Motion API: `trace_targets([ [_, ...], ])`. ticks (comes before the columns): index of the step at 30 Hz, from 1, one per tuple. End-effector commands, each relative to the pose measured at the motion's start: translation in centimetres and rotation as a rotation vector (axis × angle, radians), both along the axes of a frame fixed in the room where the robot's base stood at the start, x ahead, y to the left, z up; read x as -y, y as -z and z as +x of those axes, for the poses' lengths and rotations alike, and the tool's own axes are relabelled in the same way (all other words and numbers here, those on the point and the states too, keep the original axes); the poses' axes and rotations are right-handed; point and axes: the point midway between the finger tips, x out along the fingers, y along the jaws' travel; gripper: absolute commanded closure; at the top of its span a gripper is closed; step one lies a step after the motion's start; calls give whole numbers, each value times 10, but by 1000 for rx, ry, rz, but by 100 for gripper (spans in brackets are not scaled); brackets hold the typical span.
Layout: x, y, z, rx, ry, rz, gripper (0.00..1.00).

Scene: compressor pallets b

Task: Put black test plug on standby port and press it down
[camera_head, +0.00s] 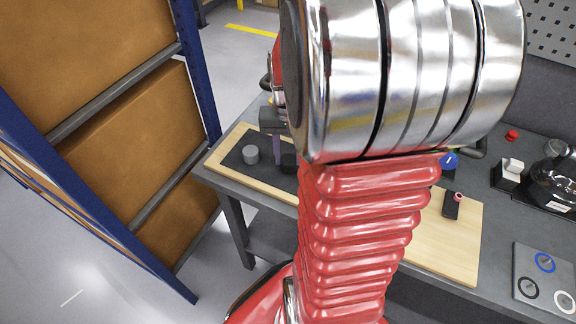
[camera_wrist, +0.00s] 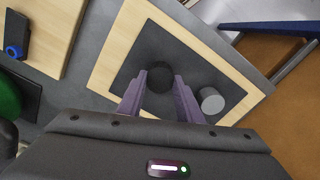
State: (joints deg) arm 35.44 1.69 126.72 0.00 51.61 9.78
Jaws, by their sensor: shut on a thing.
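My gripper (camera_wrist: 160,77) shows in the wrist view as two purple fingers, one on each side of a black round plug (camera_wrist: 159,80). It is shut on the black plug, over or on the dark mat of a wooden board. I cannot tell if the plug still touches the mat. In the head view my gripper (camera_head: 278,152) is partly hidden by my arm, with the black plug (camera_head: 288,161) at its fingers. A grey cylinder (camera_head: 251,154) stands close by on the mat; it also shows in the wrist view (camera_wrist: 211,100). I cannot make out the standby port.
The wooden board (camera_head: 222,161) lies on a grey workbench beside a blue-framed rack (camera_head: 193,70) with boxes. A second board holds a blue knob (camera_head: 449,161) and a small black block (camera_head: 451,207). A plate with coloured rings (camera_head: 530,262) lies at right.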

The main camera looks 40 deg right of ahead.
Motion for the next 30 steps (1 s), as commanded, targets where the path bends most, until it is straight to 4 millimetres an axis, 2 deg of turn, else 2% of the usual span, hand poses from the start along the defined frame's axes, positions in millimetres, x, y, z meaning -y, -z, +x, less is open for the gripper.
trace_targets([
  [18, 0, -35, 0, 1, 0, -1, 88],
  [30, 0, -38, 0, 0, -1, 0, 88],
])
